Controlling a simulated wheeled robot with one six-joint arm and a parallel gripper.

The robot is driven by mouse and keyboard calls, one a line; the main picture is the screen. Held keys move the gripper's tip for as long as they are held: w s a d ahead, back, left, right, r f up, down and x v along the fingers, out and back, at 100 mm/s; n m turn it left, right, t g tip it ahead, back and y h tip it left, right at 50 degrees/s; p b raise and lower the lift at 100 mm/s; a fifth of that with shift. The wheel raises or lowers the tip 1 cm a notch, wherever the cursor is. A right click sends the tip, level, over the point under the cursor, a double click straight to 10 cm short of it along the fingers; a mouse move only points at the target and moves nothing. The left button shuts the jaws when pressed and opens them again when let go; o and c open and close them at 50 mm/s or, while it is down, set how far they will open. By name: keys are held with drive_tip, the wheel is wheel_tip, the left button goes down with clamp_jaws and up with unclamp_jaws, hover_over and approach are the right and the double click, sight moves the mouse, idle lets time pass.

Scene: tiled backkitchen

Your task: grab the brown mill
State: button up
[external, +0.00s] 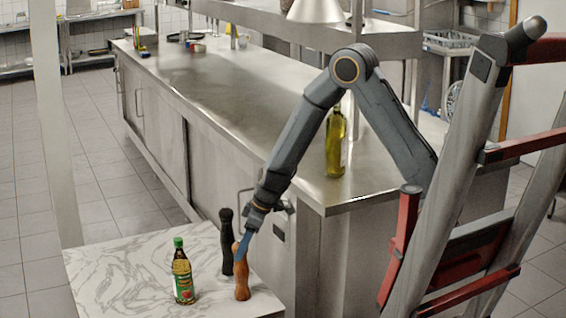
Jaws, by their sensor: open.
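The brown mill (242,284) stands upright near the right edge of the marble-topped table. My gripper (242,246) points down at the mill's upper part, with a bluish finger in front of or beside its neck. The gripper is open. The view does not show whether a finger touches the mill, and the second finger is hard to make out. A black mill (227,244) stands just behind and left of the brown one, close to my gripper.
A sauce bottle (183,274) with a green cap stands left of the mills on the marble table (115,275). A steel counter (235,110) runs behind, with an oil bottle (335,145) near its corner. The table's left part is clear.

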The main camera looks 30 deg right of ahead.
sight(241, 270)
drive_tip(key=b+x, duration=0.1)
drive_tip(key=x, duration=0.5)
drive_tip(key=shift+f, duration=0.2)
drive_tip(key=shift+w, duration=0.15)
clamp_jaws()
